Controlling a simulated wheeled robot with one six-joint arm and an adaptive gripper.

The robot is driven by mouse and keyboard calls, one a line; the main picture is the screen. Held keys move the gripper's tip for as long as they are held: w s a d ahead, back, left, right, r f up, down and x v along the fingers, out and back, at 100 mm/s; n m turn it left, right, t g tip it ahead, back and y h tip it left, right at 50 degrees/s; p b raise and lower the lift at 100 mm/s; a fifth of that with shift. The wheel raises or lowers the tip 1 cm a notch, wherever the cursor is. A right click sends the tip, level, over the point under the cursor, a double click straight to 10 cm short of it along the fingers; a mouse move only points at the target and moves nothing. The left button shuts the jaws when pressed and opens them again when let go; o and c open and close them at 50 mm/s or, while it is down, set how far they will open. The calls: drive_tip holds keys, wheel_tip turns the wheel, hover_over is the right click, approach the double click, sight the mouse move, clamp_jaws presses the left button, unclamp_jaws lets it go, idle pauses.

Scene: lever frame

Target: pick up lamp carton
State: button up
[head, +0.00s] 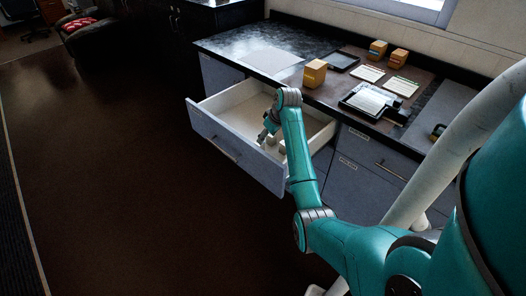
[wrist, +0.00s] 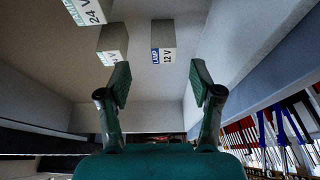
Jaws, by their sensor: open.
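In the wrist view, a small grey carton with a blue and white label reading about "LAMP 12 V" (wrist: 163,42) sits in the drawer between and beyond my fingertips. Two similar grey cartons are to its left: one (wrist: 113,42) partly behind my left finger, its label partly hidden, and one marked "24 V" (wrist: 84,10) at the top edge. My gripper (wrist: 161,85) is open and empty, apart from the cartons. In the head view, my gripper (head: 266,134) is down in the open drawer (head: 225,138), where small pale cartons (head: 282,147) are partly hidden by my arm.
The drawer's walls surround my gripper. The dark counter (head: 245,45) above carries an orange-brown box (head: 315,73) near its front edge, two more boxes (head: 377,50) behind, a black tray (head: 342,60) and a clipboard-like holder (head: 370,100). The floor at left is clear.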

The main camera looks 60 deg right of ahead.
drive_tip(key=x, duration=0.4)
drive_tip(key=shift+w, duration=0.1)
drive_tip(key=shift+w+a+x, duration=0.1)
drive_tip(key=shift+x, duration=1.25)
drive_tip(key=shift+w+a+x, duration=0.1)
drive_tip(key=shift+a+x, duration=0.05)
drive_tip(key=shift+x, duration=1.2)
drive_tip(key=shift+r, duration=0.1)
drive_tip(key=c, duration=0.9)
